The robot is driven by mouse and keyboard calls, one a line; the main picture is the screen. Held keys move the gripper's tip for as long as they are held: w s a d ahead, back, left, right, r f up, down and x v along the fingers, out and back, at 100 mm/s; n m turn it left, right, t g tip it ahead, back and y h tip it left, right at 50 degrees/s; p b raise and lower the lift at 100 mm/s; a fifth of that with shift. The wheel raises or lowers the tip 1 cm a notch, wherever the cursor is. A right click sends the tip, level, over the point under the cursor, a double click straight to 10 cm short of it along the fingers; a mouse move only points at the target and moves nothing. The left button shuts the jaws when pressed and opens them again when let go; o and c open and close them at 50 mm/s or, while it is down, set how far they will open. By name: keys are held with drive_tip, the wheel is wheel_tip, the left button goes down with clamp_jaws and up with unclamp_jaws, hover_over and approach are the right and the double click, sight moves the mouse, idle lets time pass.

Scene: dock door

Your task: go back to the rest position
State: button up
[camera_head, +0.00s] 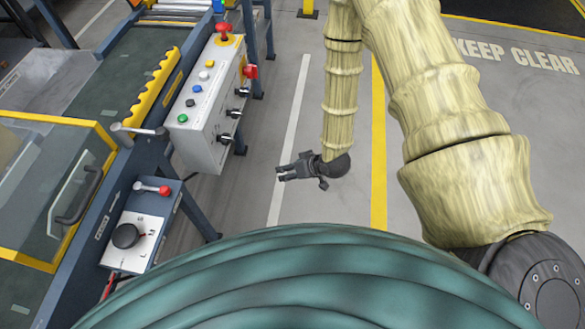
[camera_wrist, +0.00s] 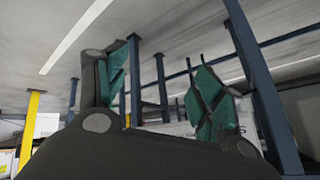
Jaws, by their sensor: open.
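My gripper (camera_head: 284,173) is in the middle of the head view, above the grey floor and right of the control box. It points left, and nothing is between its fingers. In the wrist view, its two fingers (camera_wrist: 160,95) with green pads stand wide apart. My arm, in a pale yellow ribbed cover, comes in from the right and bends at the top of the head view.
A white control box (camera_head: 206,105) with buttons and a red knob stands left of my gripper. A dial panel (camera_head: 140,235) with a red-tipped lever and a yellow-framed guard (camera_head: 50,115) are further left. Blue posts (camera_wrist: 255,85) stand ahead. The floor at right is clear.

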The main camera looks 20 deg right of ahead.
drive_tip(key=s+d+r+m+g+h+p, duration=0.1)
drive_tip(key=s+r+g+h+p, duration=0.1)
drive_tip(key=s, duration=1.1)
drive_tip(key=s+d+r+g+h+p, duration=0.1)
drive_tip(key=s+r+g+h+p, duration=0.1)
drive_tip(key=s, duration=1.2)
drive_tip(key=r+g+p, duration=0.1)
drive_tip(key=g+p, duration=0.1)
drive_tip(key=p, duration=0.1)
drive_tip(key=shift+d+m+g+p, duration=0.3)
drive_tip(key=shift+d+m+p, duration=0.05)
drive_tip(key=shift+d+m, duration=0.05)
